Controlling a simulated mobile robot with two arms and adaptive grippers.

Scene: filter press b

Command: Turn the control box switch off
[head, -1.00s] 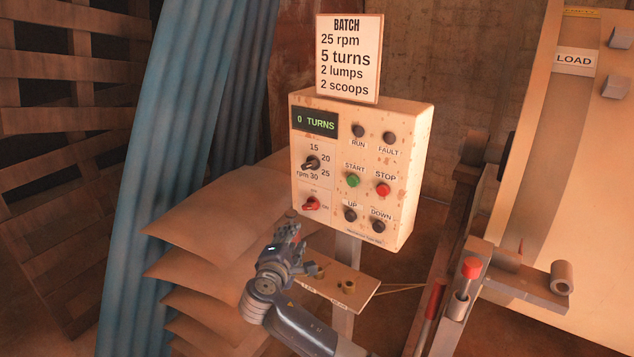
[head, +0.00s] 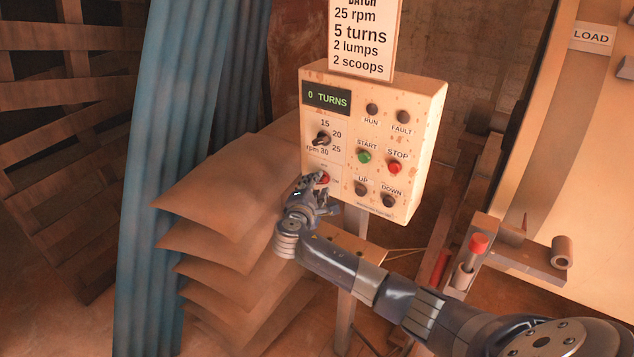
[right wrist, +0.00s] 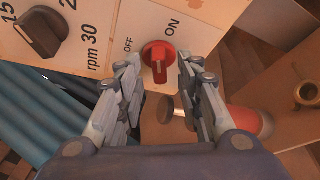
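The control box (head: 428,140) stands on a post in the middle of the head view. Its red rotary switch (head: 324,178) is at the lower left of the face, partly hidden by my right gripper (head: 317,186). In the right wrist view the red switch (right wrist: 158,60) lies between the two open fingers of my right gripper (right wrist: 159,68). Its ridge lines up with the ON label (right wrist: 173,26); the OFF label (right wrist: 129,45) is to one side. I see a gap on each side of the knob. My left gripper is not in view.
The black rpm knob (head: 321,139) is just above the switch, with green START (head: 364,157) and red STOP (head: 394,168) buttons to the right. A small shelf (head: 375,246) sits below the box. Stacked brown sheets (head: 225,200) are at the left.

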